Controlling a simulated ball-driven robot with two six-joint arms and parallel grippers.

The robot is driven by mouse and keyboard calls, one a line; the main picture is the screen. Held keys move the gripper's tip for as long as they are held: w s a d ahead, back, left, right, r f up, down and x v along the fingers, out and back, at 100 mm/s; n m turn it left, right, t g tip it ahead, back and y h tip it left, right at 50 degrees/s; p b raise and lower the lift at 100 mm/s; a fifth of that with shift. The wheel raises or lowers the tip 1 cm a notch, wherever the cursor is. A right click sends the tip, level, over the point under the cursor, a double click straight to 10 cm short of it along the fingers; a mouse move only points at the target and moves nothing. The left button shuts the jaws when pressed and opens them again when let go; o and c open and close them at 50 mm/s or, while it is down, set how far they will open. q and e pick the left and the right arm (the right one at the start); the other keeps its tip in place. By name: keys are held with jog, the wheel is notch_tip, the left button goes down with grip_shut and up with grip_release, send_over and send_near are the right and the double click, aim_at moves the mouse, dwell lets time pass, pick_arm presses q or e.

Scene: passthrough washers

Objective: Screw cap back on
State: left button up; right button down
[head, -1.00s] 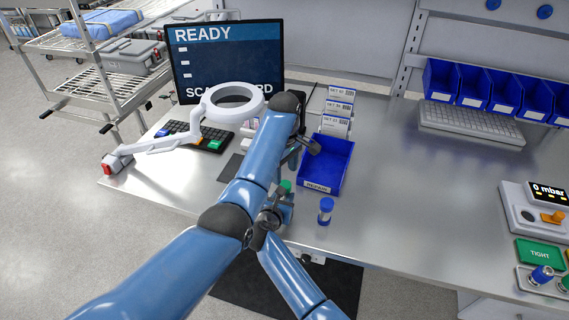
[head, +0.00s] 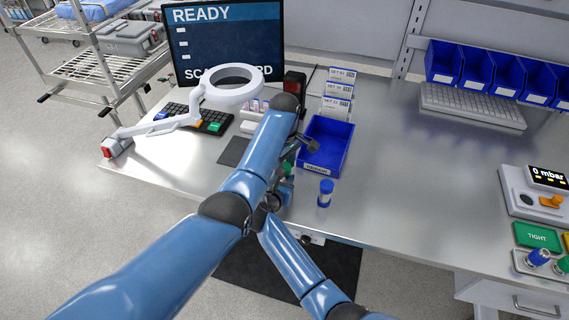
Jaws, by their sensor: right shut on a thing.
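A clear vial with a blue cap (head: 325,187) stands upright on the bench, right of my arms. A green-topped thing (head: 288,168) shows in part at my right gripper (head: 282,187), mostly hidden behind my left arm. The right gripper is shut on it, as far as I can see. My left gripper (head: 310,145) reaches past the right one, beside the front left edge of the blue bin. Its fingers are small and partly hidden, so I cannot tell if they are open. No loose cap shows clearly.
The blue bin (head: 343,160) stands behind the vial, with labelled cards behind it. A white ring lamp (head: 200,118) arches over a keyboard at left. At right are a 0 mbar device (head: 536,202) and a green TIGHT panel (head: 538,237). The bench between is clear.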

pick_arm(q)
jog(key=c, duration=0.6)
jog(key=m, duration=0.4)
jog(key=shift+c, duration=0.2)
jog(key=m, duration=0.3)
jog(key=shift+m, duration=0.3)
jog(key=m, duration=0.8)
jog(key=shift+a, duration=0.1)
jog(key=o, duration=1.2)
jog(key=shift+o, duration=0.2)
jog(key=shift+w+r, duration=0.15)
jog(key=shift+r, duration=3.55)
